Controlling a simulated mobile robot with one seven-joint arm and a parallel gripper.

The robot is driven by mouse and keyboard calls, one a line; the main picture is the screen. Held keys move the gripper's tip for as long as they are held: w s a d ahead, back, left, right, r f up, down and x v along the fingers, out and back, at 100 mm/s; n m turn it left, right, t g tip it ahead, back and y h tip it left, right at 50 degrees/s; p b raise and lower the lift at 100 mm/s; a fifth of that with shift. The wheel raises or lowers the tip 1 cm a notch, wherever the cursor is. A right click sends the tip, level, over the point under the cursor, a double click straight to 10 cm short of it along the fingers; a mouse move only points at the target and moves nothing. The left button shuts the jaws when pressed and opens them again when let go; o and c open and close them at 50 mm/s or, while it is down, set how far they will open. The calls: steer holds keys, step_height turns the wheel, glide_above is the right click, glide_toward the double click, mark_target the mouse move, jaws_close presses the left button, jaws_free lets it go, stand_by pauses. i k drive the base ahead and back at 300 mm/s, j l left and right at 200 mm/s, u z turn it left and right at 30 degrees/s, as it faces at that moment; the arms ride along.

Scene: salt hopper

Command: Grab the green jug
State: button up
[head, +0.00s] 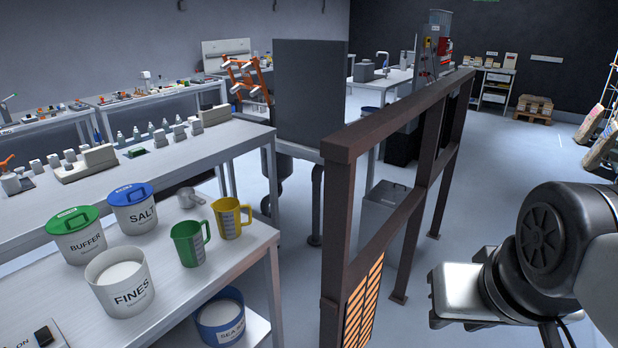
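The green jug (188,246) stands upright on the near white bench at the left. Its handle points right, and pale measuring marks show on its side. A yellow jug (229,219) stands close behind it to the right. My arm shows only in part at the lower right, beyond the wooden-brown frame and well apart from the jug. My gripper and its fingers are not in this view.
Left of the jug stand the FINES tub (121,285), the BUFFER tub (80,240) and the SALT tub (133,213). A small grey metal cup (188,198) lies behind. A brown railing (335,222) stands between the bench and my arm. A blue-rimmed tub (220,320) sits below.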

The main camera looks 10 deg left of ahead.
mark_target(187, 236)
steer(key=i+u, duration=0.35)
steer(key=i+j+u, duration=0.1)
steer(key=u, duration=1.15)
steer(key=i+j+z, duration=0.1)
steer(key=z, duration=1.8)
steer(key=k+j, duration=0.1)
steer(key=j, duration=0.2)
steer(key=k+j+z, duration=0.1)
steer(key=j, duration=0.25)
steer(key=k, duration=0.15)
steer(key=i+j, duration=0.25)
steer(key=j, duration=0.1)
